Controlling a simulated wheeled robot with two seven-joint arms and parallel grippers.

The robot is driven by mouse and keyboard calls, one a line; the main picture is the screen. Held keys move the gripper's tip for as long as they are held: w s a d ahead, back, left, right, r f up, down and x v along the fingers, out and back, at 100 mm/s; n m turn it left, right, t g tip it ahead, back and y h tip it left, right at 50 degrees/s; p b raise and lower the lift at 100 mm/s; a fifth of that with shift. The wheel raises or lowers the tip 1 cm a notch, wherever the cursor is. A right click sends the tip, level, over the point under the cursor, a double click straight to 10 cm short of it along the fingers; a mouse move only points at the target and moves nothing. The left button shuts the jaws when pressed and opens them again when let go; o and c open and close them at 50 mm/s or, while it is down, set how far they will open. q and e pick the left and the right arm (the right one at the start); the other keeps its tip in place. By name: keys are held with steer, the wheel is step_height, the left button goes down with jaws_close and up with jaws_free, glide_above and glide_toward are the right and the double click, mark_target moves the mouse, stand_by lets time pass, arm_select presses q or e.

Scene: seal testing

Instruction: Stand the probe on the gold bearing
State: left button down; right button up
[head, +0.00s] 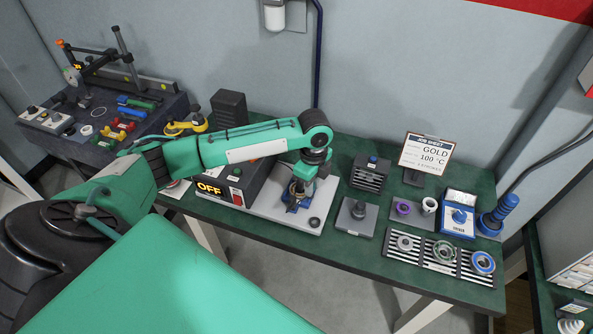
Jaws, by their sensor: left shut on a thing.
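My left gripper (301,184) reaches in from the left and points down over the white base plate (262,205) of the heater. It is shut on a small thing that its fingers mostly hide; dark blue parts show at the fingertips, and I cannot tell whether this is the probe. I cannot make out a gold bearing on the plate under the gripper. Three ring-shaped bearings lie on the striped rack at the right: a grey one (405,243), a greenish one (444,251) and a blue-rimmed one (483,262). My right gripper is out of view.
The dark heater box (238,185) reads OFF. A sign (426,153) reads GOLD, 100 °C. A grey block (357,217), a slotted box (369,173), a blue case (459,213) and a blue-handled tool (498,214) stand on the green table. A side bench (95,145) holds tools.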

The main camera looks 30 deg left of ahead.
arm_select(q)
steer(key=w+a+f+m, duration=0.1)
steer(key=a+f+m, duration=0.1)
steer(key=m, duration=0.2)
steer(key=w+a+f+m+b, duration=0.1)
steer(key=a+f+m, duration=0.2)
steer(key=m, duration=0.1)
steer(key=w+a+f+m+b, duration=0.1)
steer(key=w+a+f+m, duration=0.1)
steer(key=a+m, duration=0.1)
steer(key=shift+w+f+m, duration=0.1)
steer(key=shift+f+m, duration=0.2)
steer(key=shift+m, duration=0.2)
steer(key=shift+f+b, duration=0.5)
steer(key=shift+b, duration=0.1)
steer(key=shift+f, duration=0.75)
steer(key=c, duration=1.3)
jaws_free()
steer(key=shift+o, duration=0.2)
